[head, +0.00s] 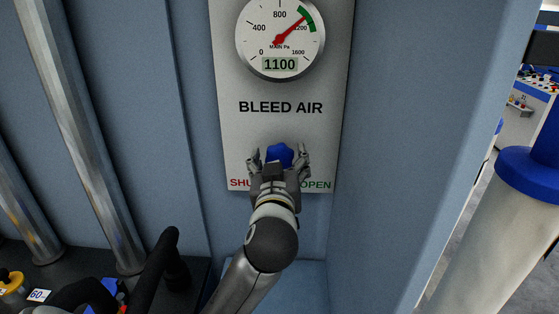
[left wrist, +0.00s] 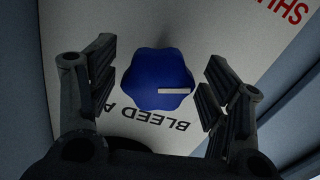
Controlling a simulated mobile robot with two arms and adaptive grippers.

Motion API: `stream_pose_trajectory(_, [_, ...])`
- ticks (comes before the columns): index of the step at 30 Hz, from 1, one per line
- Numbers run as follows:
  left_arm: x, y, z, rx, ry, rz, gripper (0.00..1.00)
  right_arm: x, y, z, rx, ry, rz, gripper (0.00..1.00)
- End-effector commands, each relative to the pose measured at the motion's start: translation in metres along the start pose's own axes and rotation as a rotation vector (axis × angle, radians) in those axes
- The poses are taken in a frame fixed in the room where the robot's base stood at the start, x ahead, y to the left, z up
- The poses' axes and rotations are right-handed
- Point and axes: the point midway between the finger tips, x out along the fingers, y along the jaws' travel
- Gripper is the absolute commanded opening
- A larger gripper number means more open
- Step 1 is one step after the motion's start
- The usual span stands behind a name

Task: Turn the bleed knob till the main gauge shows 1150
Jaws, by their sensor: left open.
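The blue lobed bleed knob (head: 280,154) sits on a white panel (head: 237,130) under the words BLEED AIR. The main gauge (head: 279,38) above it has a red needle and a digital readout of 1100; a green band lies near 1200. My left gripper (head: 279,163) is at the knob, one finger on each side. In the left wrist view the knob (left wrist: 159,79) lies between the open fingers with gaps on both sides, and its pale pointer line shows. The gripper partly covers the SHUT and OPEN labels. My right gripper is not clearly seen.
Steel pipes (head: 78,135) run along the blue wall at the left. A blue side wall (head: 420,120) stands right of the panel. A pale column with a blue collar (head: 527,172) is at the far right. A yellow-topped part (head: 11,282) and a 60 label are at lower left.

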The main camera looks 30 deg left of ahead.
Motion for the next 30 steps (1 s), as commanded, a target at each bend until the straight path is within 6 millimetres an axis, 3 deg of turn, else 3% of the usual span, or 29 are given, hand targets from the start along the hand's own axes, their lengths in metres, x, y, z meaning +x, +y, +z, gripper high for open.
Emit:
stream_pose_trajectory(8, [0.001,0.000,0.000,-0.001,0.001,0.001,0.72,0.000,0.002,0.001,-0.001,-0.001,0.002,0.00])
stream_pose_trajectory(18, [0.001,0.000,0.000,-0.001,0.000,0.000,0.28,0.000,0.007,0.002,-0.004,-0.003,0.008,0.00])
stream_pose_trajectory(30, [0.001,0.001,0.003,-0.150,-0.002,0.000,0.27,0.013,0.007,0.004,-0.003,-0.004,0.008,0.00])
